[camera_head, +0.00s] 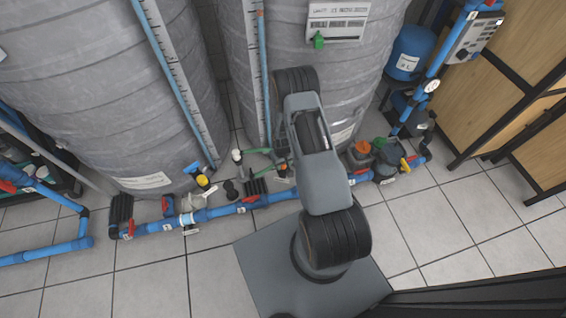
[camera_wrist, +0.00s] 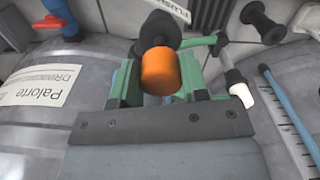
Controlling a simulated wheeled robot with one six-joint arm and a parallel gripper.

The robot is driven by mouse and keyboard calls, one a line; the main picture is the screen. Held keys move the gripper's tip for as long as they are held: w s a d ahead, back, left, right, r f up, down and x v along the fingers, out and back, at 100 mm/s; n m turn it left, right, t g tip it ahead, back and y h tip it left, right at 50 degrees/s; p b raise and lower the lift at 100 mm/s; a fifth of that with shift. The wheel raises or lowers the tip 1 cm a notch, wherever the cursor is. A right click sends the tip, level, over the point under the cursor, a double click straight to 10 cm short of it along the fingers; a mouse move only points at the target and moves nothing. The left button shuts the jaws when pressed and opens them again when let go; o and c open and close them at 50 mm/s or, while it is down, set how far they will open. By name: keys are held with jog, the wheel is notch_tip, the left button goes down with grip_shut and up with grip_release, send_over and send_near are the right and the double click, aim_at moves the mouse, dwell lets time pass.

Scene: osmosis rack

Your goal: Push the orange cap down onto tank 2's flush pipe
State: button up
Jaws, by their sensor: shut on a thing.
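In the wrist view the orange cap (camera_wrist: 160,72) sits between the two green fingers of my gripper (camera_wrist: 160,85), which is shut on it. A dark round part (camera_wrist: 160,30) lies directly behind the cap; I cannot tell whether the cap touches it or whether it is the flush pipe's end. In the head view my gripper (camera_head: 283,158) is low in front of the tanks, partly hidden by my arm, and the cap cannot be made out clearly there.
Two large grey tanks (camera_head: 95,75) with blue level tubes stand behind. Blue floor piping (camera_head: 225,209) with red valve handles runs along their front. A black spool-shaped part (camera_wrist: 262,20) is at the wrist view's upper right. Open tiled floor (camera_head: 140,285) lies in front.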

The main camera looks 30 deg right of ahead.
aim_at(283, 167)
jog(key=shift+f+b, duration=0.6)
jog(key=shift+f, duration=0.6)
jog(key=shift+s+b, duration=0.1)
jog(key=shift+b, duration=0.2)
dwell(1.3)
jog(key=shift+f+b, duration=0.35)
dwell(0.4)
jog(key=o, duration=1)
jog(key=shift+c, duration=0.2)
jog(key=shift+r, duration=0.15)
notch_tip(283, 167, up, 14)
jog(key=p, duration=0.4)
jog(key=shift+f+p, duration=0.25)
jog(key=shift+p, duration=0.1)
